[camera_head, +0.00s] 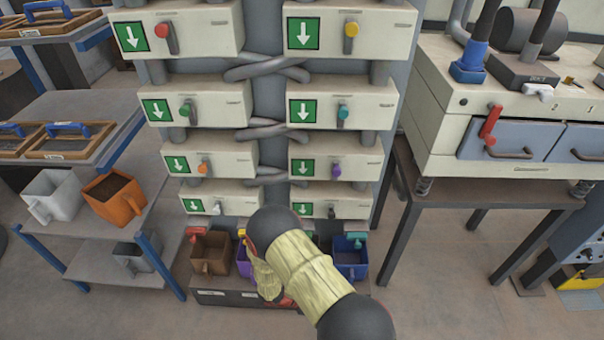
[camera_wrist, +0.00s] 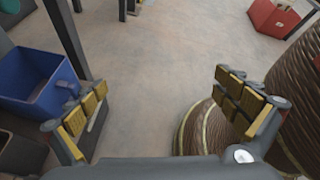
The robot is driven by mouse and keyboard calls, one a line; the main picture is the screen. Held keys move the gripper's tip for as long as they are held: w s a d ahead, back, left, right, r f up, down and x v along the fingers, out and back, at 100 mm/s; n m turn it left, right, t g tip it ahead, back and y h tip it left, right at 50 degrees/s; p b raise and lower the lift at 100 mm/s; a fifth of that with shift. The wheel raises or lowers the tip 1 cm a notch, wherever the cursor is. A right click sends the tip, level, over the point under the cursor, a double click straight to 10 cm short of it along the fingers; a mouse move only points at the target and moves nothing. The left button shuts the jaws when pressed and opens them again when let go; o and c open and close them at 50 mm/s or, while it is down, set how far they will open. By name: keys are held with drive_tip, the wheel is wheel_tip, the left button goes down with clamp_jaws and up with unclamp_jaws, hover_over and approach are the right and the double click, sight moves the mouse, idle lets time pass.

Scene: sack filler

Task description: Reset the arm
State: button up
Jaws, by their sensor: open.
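My arm reaches down and forward in the head view, toward the foot of a tall stack of cream boxes.
The cream boxes carry coloured levers (camera_head: 337,171) and green arrow signs. A shelf cart (camera_head: 90,240) at left holds a white jug (camera_head: 52,195) and an orange jug (camera_head: 115,197). A cream machine (camera_head: 440,95) stands on a table at right. Floor (camera_head: 450,270) shows below it.

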drive_tip(key=s+a+r+m+g+y+p, duration=0.1)
drive_tip(key=s+r+m+y, duration=0.3)
drive_tip(key=r, duration=0.7)
drive_tip(key=s+r+m+y, duration=0.1)
drive_tip(key=r+m+y, duration=0.1)
drive_tip(key=r+m, duration=0.6)
drive_tip(key=s+a+r+m+g+y+p, duration=0.1)
drive_tip(key=s+r+m+y, duration=0.15)
drive_tip(key=r, duration=1.05)
drive_tip(key=s+d+r+m+t+y, duration=0.2)
drive_tip(key=s+d+r+m+t, duration=0.1)
drive_tip(key=r, duration=0.8)
drive_tip(key=s+d+r+m+t+y+p, duration=0.1)
drive_tip(key=s+d+r+m+t+y, duration=0.1)
drive_tip(key=r, duration=1)
drive_tip(key=s+d+m+t, duration=0.1)
drive_tip(key=d+t, duration=0.1)
drive_tip(key=shift+s+t, duration=0.2)
drive_tip(key=shift+t, duration=0.1)
drive_tip(key=shift+m, duration=0.25)
